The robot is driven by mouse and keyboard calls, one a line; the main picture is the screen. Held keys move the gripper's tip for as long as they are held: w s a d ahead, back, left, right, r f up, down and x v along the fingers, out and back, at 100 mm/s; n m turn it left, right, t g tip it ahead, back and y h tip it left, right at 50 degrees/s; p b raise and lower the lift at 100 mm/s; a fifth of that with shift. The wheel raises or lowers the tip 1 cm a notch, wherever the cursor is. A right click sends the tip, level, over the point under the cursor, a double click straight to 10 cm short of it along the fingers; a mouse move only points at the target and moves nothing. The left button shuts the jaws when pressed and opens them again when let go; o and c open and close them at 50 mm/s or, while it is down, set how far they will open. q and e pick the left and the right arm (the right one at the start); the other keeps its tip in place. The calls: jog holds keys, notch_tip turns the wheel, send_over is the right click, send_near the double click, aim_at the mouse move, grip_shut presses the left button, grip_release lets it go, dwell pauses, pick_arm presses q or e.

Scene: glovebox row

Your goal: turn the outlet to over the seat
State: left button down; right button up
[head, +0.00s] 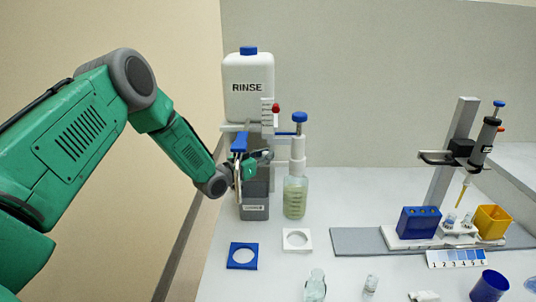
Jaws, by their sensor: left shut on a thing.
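A bottle-top dispenser (298,150) with a blue knob stands upright on a bottle of pale yellow-green liquid (295,198). My left gripper (264,157) is at its left side, in front of the grey rinse stand, and is shut on what seems to be the outlet; the fingers and stand largely hide it. Two flat square seats with round holes lie on the bench: a white one (288,246) in front of the dispenser bottle and a blue one (236,264) in front of the stand. I see nothing standing on either. My right gripper is out of view.
A white RINSE tank (248,88) with a red knob (276,108) stands close behind my gripper. Small glass vials (315,287) stand at the front. A pipette stand, blue block (418,222) and yellow cup (491,222) are at right.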

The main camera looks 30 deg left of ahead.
pick_arm(q)
jog(key=shift+s+a+r+n+t+y, duration=0.15)
jog(key=shift+r+n+t+y, duration=0.15)
jog(key=shift+n+y, duration=0.3)
jog(key=shift+d, duration=0.3)
jog(key=c, duration=1.6)
grip_release()
jog(key=shift+s+r, duration=0.1)
jog(key=shift+o, duration=0.9)
jog(key=shift+s, duration=0.15)
jog(key=shift+s+a+f, duration=0.2)
jog(key=shift+a+f, duration=0.05)
jog(key=shift+f, duration=0.05)
jog(key=s+a, duration=0.1)
jog(key=s, duration=1)
jog(key=shift+s, duration=0.3)
